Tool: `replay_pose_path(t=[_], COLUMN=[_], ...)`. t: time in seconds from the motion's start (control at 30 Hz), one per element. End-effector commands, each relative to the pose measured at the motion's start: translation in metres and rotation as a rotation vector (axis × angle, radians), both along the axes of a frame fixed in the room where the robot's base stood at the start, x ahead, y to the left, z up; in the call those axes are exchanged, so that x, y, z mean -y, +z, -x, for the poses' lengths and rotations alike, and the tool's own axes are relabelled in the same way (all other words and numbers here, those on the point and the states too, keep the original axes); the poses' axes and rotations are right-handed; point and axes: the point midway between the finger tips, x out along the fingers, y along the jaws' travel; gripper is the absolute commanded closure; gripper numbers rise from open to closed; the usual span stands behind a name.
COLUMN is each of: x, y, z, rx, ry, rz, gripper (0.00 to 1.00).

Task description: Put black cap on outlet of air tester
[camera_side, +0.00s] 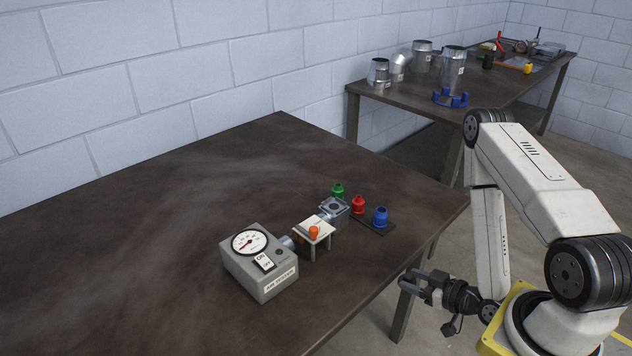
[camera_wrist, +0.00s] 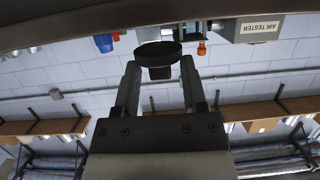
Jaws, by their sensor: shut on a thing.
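The grey air tester (camera_side: 262,265) stands on the brown table with its dial and switch facing up. A pipe (camera_side: 288,242) runs from it past a small white stand (camera_side: 318,228) with an orange knob to a grey square-flanged outlet (camera_side: 334,212). My gripper (camera_side: 408,282) is low, beyond the table's near right edge and away from the outlet. In the wrist view, my gripper (camera_wrist: 160,66) is shut on the black cap (camera_wrist: 158,52), whose wide round part faces away from my palm. The air tester (camera_wrist: 251,27) appears upside down there. The cap is hard to make out in the side view.
Green (camera_side: 338,190), red (camera_side: 358,204) and blue (camera_side: 380,216) caps sit on or beside a dark mat (camera_side: 374,228) near the outlet. The left part of the table (camera_side: 120,260) is clear. A back table (camera_side: 400,98) holds metal ducts and tools.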

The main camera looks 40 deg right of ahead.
Motion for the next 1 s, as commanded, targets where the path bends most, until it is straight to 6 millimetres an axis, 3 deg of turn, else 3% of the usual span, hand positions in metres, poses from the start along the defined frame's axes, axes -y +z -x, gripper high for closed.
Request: replay_pose_path(t=[0.47, 1.0], x=[0.015, 0.013], y=[0.039, 0.103], z=[-0.063, -0.127], rx=[-0.001, 0.002], ry=[0.032, -0.004], rz=[0.012, 0.012], gripper=[1.00, 1.00])
